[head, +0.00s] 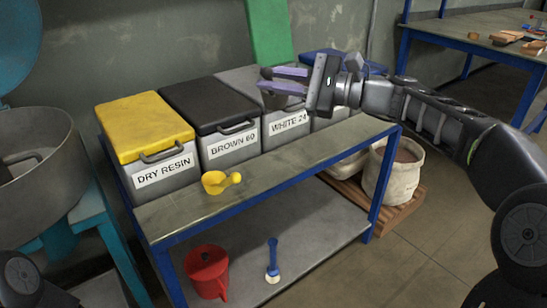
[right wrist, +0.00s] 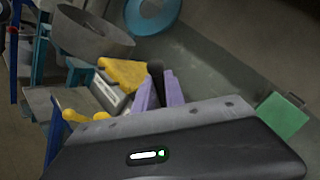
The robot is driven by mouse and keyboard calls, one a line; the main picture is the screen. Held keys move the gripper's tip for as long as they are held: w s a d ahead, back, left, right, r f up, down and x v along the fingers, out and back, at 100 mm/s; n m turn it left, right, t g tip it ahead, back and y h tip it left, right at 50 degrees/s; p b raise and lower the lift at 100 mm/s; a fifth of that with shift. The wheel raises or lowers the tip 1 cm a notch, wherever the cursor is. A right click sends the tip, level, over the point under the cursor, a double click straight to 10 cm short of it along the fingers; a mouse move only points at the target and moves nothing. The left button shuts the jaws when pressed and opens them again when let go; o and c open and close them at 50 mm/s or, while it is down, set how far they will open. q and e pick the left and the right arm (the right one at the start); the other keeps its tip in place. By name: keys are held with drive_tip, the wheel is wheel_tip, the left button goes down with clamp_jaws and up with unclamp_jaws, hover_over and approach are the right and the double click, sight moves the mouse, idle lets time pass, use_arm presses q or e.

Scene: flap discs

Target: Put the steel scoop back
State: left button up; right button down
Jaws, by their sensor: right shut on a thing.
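My right gripper (head: 268,80) is above the bin labelled WHITE 24 (head: 290,122), its purple fingers pointing left. The fingers also show in the right wrist view (right wrist: 159,90), with a narrow dark shape between them. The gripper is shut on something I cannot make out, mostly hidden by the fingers. I cannot pick out a steel scoop for certain in either view. My left gripper is out of view.
The DRY RESIN bin has a yellow lid (head: 142,122), the BROWN 60 bin a black lid (head: 205,100); both are closed. A yellow scoop (head: 220,182) lies on the bench front. A red jug (head: 207,270) and blue-handled brush (head: 272,258) are on the lower shelf.

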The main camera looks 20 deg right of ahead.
wheel_tip(320, 180, down, 11)
drive_tip(key=b, duration=0.3)
drive_tip(key=shift+r, duration=0.15)
wheel_tip(320, 180, down, 6)
drive_tip(key=shift+b, duration=0.9)
drive_tip(key=c, duration=1.8)
unclamp_jaws()
drive_tip(key=shift+f, duration=0.25)
drive_tip(key=shift+c, duration=0.2)
drive_tip(key=o, duration=0.4)
drive_tip(key=shift+o, duration=0.2)
